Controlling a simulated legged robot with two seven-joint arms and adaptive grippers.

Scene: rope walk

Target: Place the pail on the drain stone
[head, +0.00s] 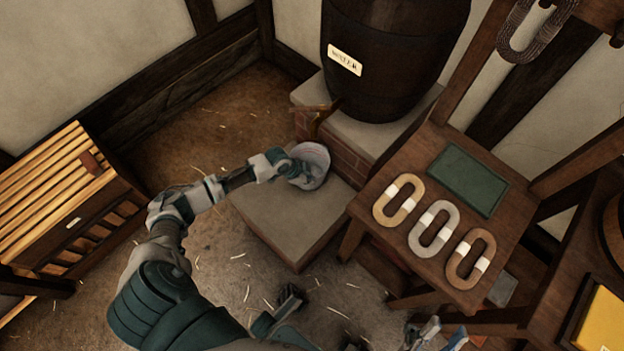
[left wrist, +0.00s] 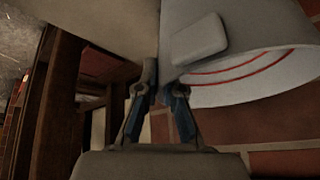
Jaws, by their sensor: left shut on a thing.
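The pale grey pail (head: 316,168) is at the foot of the brick plinth, over the back of the drain stone (head: 283,222). My left gripper (head: 297,169) reaches it from the left and is shut on it. In the left wrist view the fingers (left wrist: 160,88) meet at the pail (left wrist: 245,75), whose pale surface carries red lines. The pail looks tilted in that view. I cannot tell whether its base touches the stone.
A dark barrel (head: 395,55) stands on the plinth, its tap (head: 318,120) just above the pail. A wooden stand (head: 395,240) with three rope coils is to the right. A slatted crate (head: 65,205) stands left. The stone's front is clear.

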